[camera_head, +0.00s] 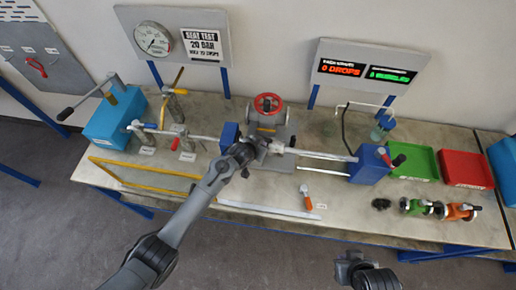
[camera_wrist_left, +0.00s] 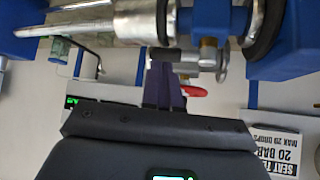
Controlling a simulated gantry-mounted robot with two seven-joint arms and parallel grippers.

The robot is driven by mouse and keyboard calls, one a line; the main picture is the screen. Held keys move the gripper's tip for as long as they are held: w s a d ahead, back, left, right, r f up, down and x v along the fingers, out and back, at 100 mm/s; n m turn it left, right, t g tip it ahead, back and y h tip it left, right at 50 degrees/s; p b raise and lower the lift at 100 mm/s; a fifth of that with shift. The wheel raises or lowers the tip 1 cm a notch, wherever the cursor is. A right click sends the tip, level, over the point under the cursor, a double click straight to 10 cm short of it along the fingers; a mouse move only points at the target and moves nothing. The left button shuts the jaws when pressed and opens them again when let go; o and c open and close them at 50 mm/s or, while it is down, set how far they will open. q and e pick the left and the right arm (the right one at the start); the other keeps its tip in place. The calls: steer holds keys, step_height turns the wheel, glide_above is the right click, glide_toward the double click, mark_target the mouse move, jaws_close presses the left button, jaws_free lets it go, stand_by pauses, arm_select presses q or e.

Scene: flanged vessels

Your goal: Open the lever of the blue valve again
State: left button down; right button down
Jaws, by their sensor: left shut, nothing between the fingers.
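My left gripper (camera_head: 258,147) is over the middle of the bench, at the clamped pipe line, and its arm hides most of the blue valve in the head view. In the left wrist view the blue valve body (camera_wrist_left: 208,20) sits between silver flanges at the top, with a metal stem (camera_wrist_left: 208,58) beside it. The left fingers (camera_wrist_left: 165,85) are shut and empty, close beside the valve. I cannot make out the lever's position or whether the fingers touch it. My right gripper (camera_head: 354,265) is at the bottom of the head view, off the bench's front edge; its jaws are unclear.
A blue block (camera_head: 370,166) holds the pipe's right end; another (camera_head: 229,136) is at the left. A red handwheel (camera_head: 268,103) stands behind. An orange-handled tool (camera_head: 306,197), green valve (camera_head: 416,206) and orange valve (camera_head: 459,211) lie in front. Green (camera_head: 412,162) and red (camera_head: 466,168) trays are right.

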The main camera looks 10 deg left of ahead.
arm_select(q)
steer(key=s+r+b, duration=0.1)
steer(key=s+r, duration=0.6)
steer(key=s+a+f+n+g, duration=0.1)
steer(key=s+a+f, duration=0.15)
steer(key=s, duration=0.35)
steer(key=s+a+f+g, duration=0.1)
steer(key=s+f, duration=0.3)
steer(key=s, duration=0.3)
steer(key=s+a+f+n+g, duration=0.1)
steer(key=s+f, duration=0.2)
steer(key=s, duration=0.3)
steer(key=s+a+r+g+y+p, duration=0.1)
steer(key=s+a+r+y, duration=0.2)
steer(key=s+a+r, duration=0.8)
steer(key=shift+s+a+r+n+g, duration=0.15)
steer(key=shift+s+r+n+g, duration=0.15)
steer(key=shift+s+r, duration=0.3)
arm_select(e)
steer(key=shift+a+r, duration=0.1)
steer(key=shift+r, duration=0.55)
